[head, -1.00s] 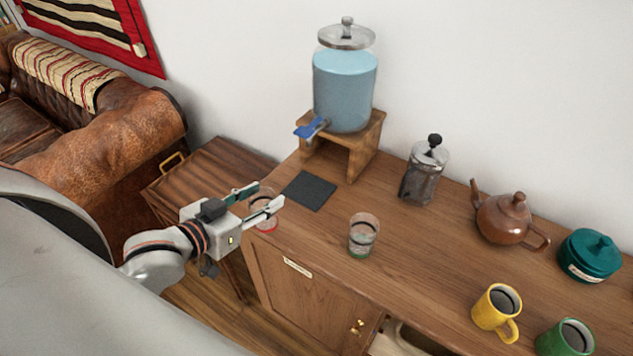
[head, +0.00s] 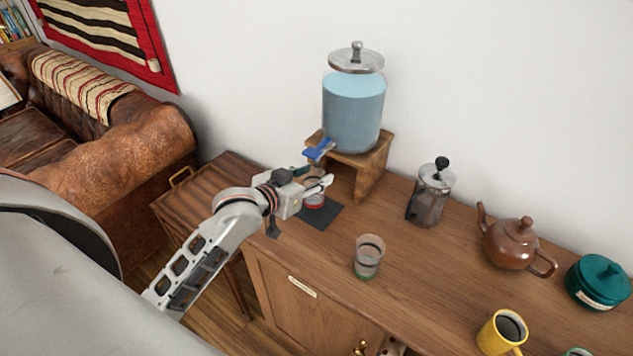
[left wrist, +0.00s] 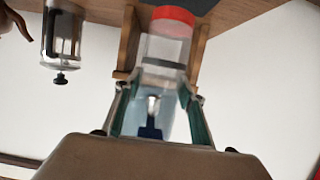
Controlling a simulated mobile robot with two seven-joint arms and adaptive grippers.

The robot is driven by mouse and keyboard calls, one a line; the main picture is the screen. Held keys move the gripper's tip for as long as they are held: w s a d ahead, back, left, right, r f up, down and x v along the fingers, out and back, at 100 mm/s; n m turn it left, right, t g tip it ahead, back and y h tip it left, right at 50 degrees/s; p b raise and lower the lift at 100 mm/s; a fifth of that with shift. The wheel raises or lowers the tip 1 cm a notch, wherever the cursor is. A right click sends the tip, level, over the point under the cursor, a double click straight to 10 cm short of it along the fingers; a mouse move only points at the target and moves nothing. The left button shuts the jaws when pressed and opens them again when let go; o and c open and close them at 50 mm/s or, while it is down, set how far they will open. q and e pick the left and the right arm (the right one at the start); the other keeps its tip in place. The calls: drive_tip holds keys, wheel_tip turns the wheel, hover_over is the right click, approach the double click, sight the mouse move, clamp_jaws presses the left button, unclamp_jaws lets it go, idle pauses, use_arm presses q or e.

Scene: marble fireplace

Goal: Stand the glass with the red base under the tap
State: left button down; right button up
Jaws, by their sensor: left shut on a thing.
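The glass with the red base (head: 315,204) is over the dark mat (head: 322,221), just below the blue tap (head: 319,149) of the water dispenser (head: 352,112). My left gripper (head: 318,183) is shut on this glass, and its fingers hide part of it. In the left wrist view the glass (left wrist: 170,45) sits between the two fingers (left wrist: 160,95), with its red base (left wrist: 173,15) at the top of the picture. I cannot tell whether the base touches the mat. My right gripper is not in view.
A glass with a green base (head: 368,258) stands to the right of the mat. A coffee press (head: 430,195), a brown teapot (head: 512,243), a teal pot (head: 600,281) and a yellow mug (head: 500,335) stand farther right. The wooden stand (head: 371,170) is behind the mat.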

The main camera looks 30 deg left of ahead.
use_arm(q)
drive_tip(key=shift+w+d, duration=0.15)
drive_tip(key=shift+w, duration=0.5)
drive_tip(key=shift+f, duration=1.75)
drive_tip(key=shift+f, duration=0.1)
drive_tip(key=c, duration=1.3)
unclamp_jaws()
drive_tip(key=shift+o, duration=0.2)
drive_tip(key=v, duration=1.2)
